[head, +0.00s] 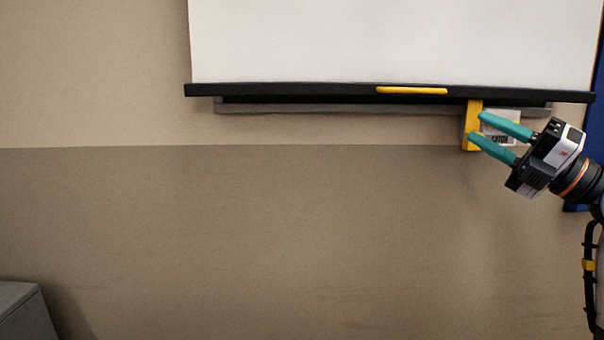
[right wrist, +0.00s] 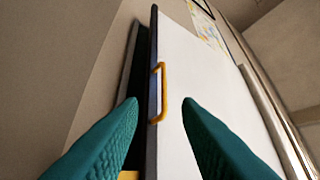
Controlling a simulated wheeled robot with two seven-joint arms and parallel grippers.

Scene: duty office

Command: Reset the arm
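My right gripper (head: 478,126) is at the right of the head view, its two teal fingers pointing left and slightly up. The fingers are apart with nothing seen held between them. They also show apart in the right wrist view (right wrist: 158,106). In the head view the fingertips overlap a yellow bracket (head: 473,107) below the board's black bar; I cannot tell if they touch it. My left gripper is in neither view.
A white pull-down board (head: 390,40) with a black bottom bar (head: 280,92) and yellow handle (head: 411,90) hangs on the wall. The handle also shows in the right wrist view (right wrist: 163,80). A grey cabinet (head: 25,315) stands lower left. A blue panel (head: 597,130) is at right.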

